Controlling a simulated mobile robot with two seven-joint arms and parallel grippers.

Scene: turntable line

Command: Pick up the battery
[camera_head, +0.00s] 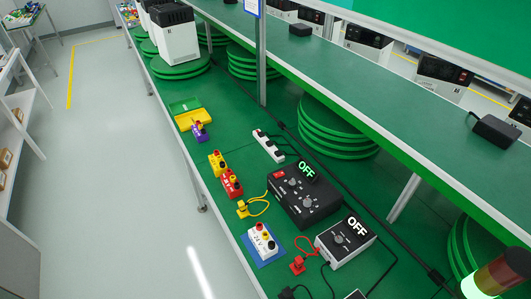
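Several small blocks with knobs on top, which look like batteries, stand in a row on the green bench (225,142). A white block (262,243) with dark marks on its side sits on a blue mat (267,261). Farther back are a red block (231,186), a yellow block (216,165) and a purple block (200,135). The purple one is beside an open yellow case (191,120) with a green lid. I cannot tell which one the task means. Neither of my grippers is in view.
A black box (300,200) and a grey-white box (345,244) show "OFF". A yellow plug (242,209), a red plug (297,265) and a white power strip (268,146) lie nearby. Green discs (335,128) are stacked behind. A raised shelf (400,110) and post (261,60) border the bench.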

